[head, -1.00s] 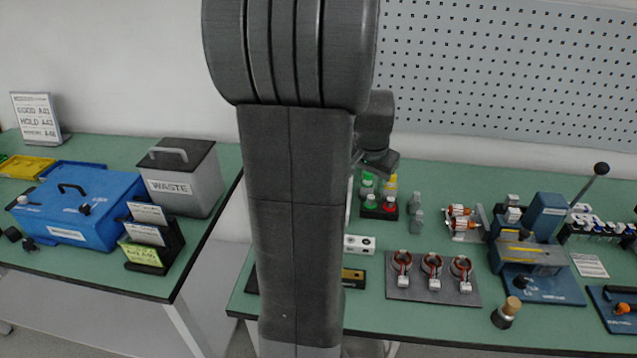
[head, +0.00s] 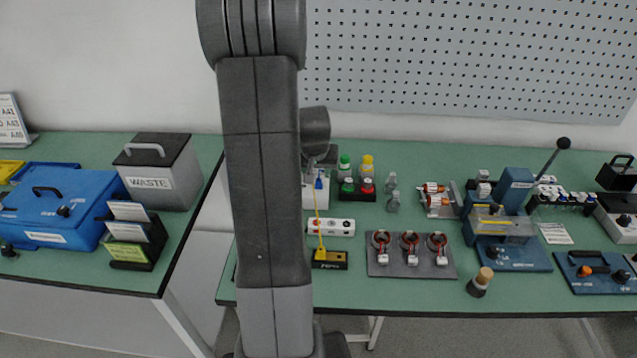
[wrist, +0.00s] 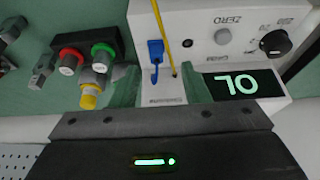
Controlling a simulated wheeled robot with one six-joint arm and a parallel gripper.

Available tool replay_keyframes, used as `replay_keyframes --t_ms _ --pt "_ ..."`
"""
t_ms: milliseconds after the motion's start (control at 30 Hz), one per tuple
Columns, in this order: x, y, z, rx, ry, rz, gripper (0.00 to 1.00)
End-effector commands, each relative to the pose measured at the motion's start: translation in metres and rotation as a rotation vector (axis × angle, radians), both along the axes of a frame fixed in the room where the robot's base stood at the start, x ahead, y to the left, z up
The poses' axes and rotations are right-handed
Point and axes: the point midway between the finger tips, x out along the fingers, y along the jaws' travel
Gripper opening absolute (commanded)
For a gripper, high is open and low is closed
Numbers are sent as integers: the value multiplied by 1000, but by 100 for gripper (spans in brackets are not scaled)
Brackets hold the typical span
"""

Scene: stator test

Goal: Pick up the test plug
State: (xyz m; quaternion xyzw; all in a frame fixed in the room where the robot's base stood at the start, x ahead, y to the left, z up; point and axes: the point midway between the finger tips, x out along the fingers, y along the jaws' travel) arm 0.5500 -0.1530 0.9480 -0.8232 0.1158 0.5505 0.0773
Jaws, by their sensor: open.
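A yellow plug-like piece (head: 320,254) stands on a black and yellow holder (head: 330,261), joined to a yellow cord (head: 316,215) that runs up to a white meter box (head: 310,194). I take this piece as the test plug, but cannot be sure. In the wrist view the meter (wrist: 190,50) has a blue part (wrist: 156,48), the yellow cord (wrist: 160,22) and a green-lit display (wrist: 235,83). The yellow piece is not seen there. My gripper (wrist: 160,84) is open and empty, its fingers apart over the meter's edge; in the head view my arm largely hides it.
A white socket strip (head: 340,227) lies behind the holder. A grey plate with several stators (head: 410,272) and a blue press (head: 505,225) are further right. A waste bin (head: 160,175) stands on the left table.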

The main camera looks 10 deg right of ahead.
Motion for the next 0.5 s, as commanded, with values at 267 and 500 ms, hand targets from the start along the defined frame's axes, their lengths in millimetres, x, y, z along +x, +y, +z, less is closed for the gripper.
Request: replay_keyframes --t_ms 267,500 --pt "6 -5 -17 1 4 -1 42" --pt "16 -10 -42 1 2 0 42"
